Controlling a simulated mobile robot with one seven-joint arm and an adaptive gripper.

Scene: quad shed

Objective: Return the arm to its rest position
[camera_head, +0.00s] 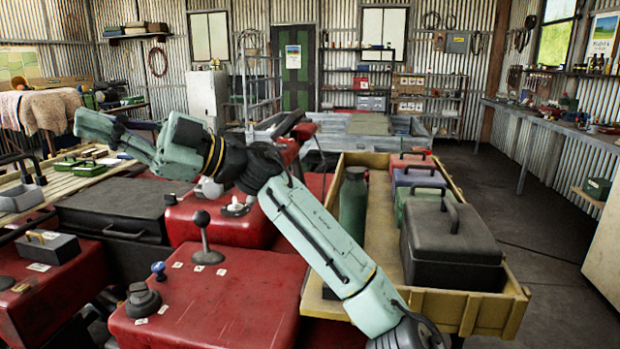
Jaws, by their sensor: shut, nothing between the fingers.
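My pale green arm (325,240) rises from the bottom edge right of the middle to a black joint near the centre. From there it bends left, past a black section with a yellow ring, to pale green end links at the left. I cannot make out my gripper's fingers. A dark shape beside the end links is too small and too covered to identify. Nothing is seen hanging from the arm.
Right of the arm, a wooden cargo bed (490,308) holds a green flask (353,205), a black toolbox (450,248) and several smaller boxes. Red panels with levers (205,240) lie below the arm. A wooden table (85,170) stands left.

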